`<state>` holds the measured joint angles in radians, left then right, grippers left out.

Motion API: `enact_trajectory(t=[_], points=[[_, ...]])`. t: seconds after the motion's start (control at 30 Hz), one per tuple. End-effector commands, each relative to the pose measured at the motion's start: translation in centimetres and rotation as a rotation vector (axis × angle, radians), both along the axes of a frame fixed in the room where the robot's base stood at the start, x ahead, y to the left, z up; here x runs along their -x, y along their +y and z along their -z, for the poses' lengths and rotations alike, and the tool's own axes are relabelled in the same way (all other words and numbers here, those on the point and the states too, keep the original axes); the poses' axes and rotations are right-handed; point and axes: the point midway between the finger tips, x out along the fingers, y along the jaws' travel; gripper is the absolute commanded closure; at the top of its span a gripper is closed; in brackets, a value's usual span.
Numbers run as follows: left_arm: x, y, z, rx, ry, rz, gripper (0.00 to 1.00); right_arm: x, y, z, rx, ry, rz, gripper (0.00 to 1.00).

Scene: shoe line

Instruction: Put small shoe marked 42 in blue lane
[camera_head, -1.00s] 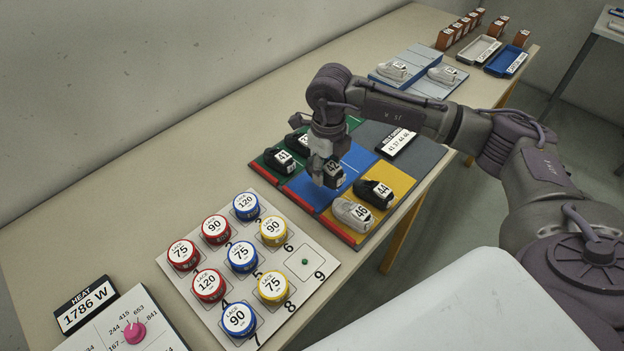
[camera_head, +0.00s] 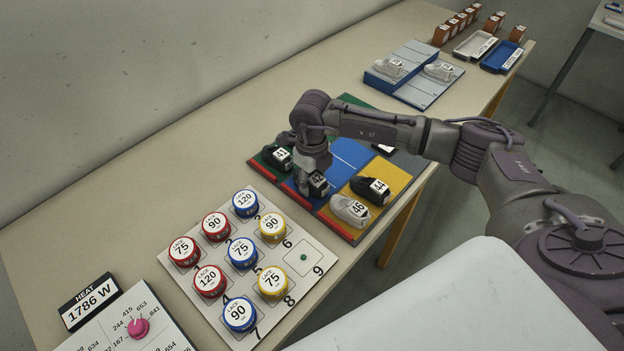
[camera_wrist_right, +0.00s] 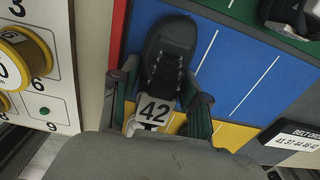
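The dark small shoe marked 42 (camera_head: 318,184) is at the front end of the blue lane (camera_head: 347,158), near the red edge strip. In the right wrist view the shoe (camera_wrist_right: 168,60) lies lengthwise on the blue lane (camera_wrist_right: 220,62), its label towards me. My right gripper (camera_head: 308,190) is down around the shoe. In the right wrist view its fingers (camera_wrist_right: 165,85) stand on either side of the shoe with narrow gaps, so it looks open. My left gripper is not in view.
Shoe 41 (camera_head: 277,158) is in the green lane to the left. Shoes 44 (camera_head: 371,190) and 46 (camera_head: 350,210) are in the yellow lane (camera_head: 395,178) to the right. A board of coloured tins (camera_head: 320,262) lies in front. A blue-grey rack (camera_head: 420,92) stands farther back.

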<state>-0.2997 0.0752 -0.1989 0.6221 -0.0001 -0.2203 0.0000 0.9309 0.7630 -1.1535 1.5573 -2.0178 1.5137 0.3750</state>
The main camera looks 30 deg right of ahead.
Motion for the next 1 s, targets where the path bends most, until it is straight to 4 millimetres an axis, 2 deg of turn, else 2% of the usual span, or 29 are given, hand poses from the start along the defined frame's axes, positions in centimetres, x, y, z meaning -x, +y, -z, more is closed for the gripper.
enact_trajectory(t=[0.3, 0.4, 0.47, 0.8, 1.0], points=[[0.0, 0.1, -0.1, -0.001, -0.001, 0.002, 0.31, 0.0, 0.0, -0.1, 0.0, 0.001, 0.001, 0.46], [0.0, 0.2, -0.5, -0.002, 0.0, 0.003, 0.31, 0.0, 0.0, -0.6, 0.0, 0.0, 0.001, 0.46], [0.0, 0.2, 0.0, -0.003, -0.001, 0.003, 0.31, -0.1, 0.0, -1.1, 0.0, -0.003, 0.001, 0.46], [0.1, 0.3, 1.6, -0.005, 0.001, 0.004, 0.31, -0.1, 0.0, -8.0, 0.0, -0.005, 0.0, 0.46], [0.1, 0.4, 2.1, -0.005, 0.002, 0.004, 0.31, -0.1, 0.0, -11.1, 0.0, -0.002, 0.0, 0.46]])
